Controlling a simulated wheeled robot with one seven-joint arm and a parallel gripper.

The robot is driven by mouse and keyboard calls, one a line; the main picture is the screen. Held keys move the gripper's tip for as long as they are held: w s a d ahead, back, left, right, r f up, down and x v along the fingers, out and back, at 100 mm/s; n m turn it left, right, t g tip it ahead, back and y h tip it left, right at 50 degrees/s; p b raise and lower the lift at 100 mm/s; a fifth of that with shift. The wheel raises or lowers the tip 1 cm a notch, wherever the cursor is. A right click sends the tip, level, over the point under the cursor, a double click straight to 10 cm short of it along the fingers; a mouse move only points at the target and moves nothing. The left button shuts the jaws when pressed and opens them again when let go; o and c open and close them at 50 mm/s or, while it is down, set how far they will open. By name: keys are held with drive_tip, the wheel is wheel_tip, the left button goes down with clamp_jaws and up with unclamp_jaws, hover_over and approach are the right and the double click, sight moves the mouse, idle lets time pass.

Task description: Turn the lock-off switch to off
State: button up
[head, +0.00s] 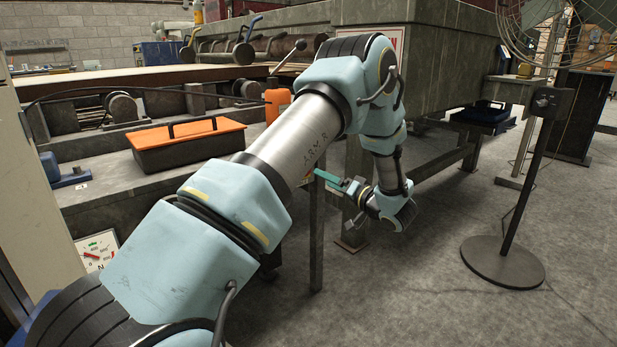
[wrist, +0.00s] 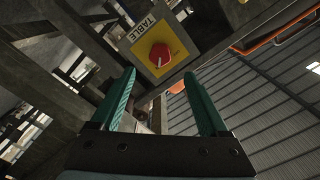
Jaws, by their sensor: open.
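The lock-off switch is a red rotary knob (wrist: 160,55) on a yellow square plate (wrist: 177,45). It shows in the wrist view at the upper middle, with a label reading "TABLE" (wrist: 142,27) at the plate's edge. A pale line marks the knob; which position it points to is too small to read. My gripper (wrist: 158,85) is open, its two teal fingers spread below the knob in the picture, with nothing between them. The knob appears beyond the fingertips, apart from them. In the head view my gripper (head: 328,180) is low beside the bench leg, and the switch is hidden there.
An orange toolbox (head: 187,145) and an orange container (head: 278,103) stand on the bench. A pedestal fan (head: 505,262) stands on the right. Grey floor (head: 420,290) is clear between bench and fan. An orange pipe or cable (wrist: 285,30) crosses the wrist view's upper right.

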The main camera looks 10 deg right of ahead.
drive_tip(key=b+x, duration=0.1)
drive_tip(key=x, duration=0.7)
drive_tip(key=shift+w, duration=0.25)
drive_tip(key=shift+a, duration=0.15)
drive_tip(key=shift+c, duration=0.2)
clamp_jaws()
